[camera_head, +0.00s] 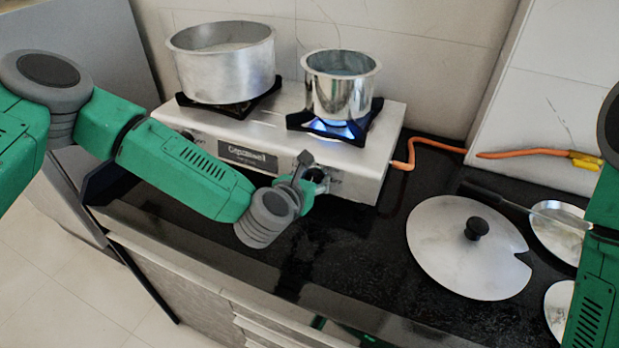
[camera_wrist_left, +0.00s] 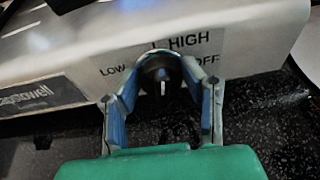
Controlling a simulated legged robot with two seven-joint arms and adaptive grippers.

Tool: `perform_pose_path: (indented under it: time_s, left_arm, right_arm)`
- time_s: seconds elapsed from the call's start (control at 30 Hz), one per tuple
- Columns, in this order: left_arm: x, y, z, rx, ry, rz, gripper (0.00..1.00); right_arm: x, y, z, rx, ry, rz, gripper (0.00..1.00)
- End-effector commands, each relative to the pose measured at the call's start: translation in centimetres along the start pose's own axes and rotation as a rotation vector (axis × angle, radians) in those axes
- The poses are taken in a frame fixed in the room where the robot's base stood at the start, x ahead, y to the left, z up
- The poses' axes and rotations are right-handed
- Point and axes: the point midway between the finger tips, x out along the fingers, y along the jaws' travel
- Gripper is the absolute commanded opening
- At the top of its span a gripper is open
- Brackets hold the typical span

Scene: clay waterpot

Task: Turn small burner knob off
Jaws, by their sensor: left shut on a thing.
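The small burner knob (camera_wrist_left: 157,72) is dark with a pale mark and sits on the stove's front face, with LOW, HIGH and OFF printed around it. My left gripper (camera_wrist_left: 163,80) has its blue-lined fingers on either side of the knob, shut on it. In the head view my left gripper (camera_head: 308,177) reaches the right end of the stove (camera_head: 370,168) front and partly hides the knob. A blue flame (camera_head: 345,130) burns under the small steel pot (camera_head: 340,92). My right gripper is out of view; only part of that arm shows at the right edge.
A large pot (camera_head: 225,75) stands on the left burner. An orange gas hose (camera_head: 405,163) runs from the stove to the right. A round lid with a black knob (camera_head: 445,255) and other metal lids lie on the black counter (camera_head: 340,260).

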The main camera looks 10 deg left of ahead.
Motion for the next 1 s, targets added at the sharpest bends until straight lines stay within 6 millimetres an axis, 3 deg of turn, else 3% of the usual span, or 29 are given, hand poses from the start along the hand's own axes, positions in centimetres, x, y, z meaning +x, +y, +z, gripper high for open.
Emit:
perform_pose_path:
  time_s: [0.47, 1.0]
  left_arm:
    - [0.10, 0.55, -0.51, 0.116, 0.010, 0.033, 0.08]
    - [0.15, 0.49, -0.80, 0.594, 0.017, 0.123, 0.08]
  right_arm:
    - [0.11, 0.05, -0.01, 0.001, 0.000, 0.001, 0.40]
    - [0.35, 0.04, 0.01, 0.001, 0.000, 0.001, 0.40]
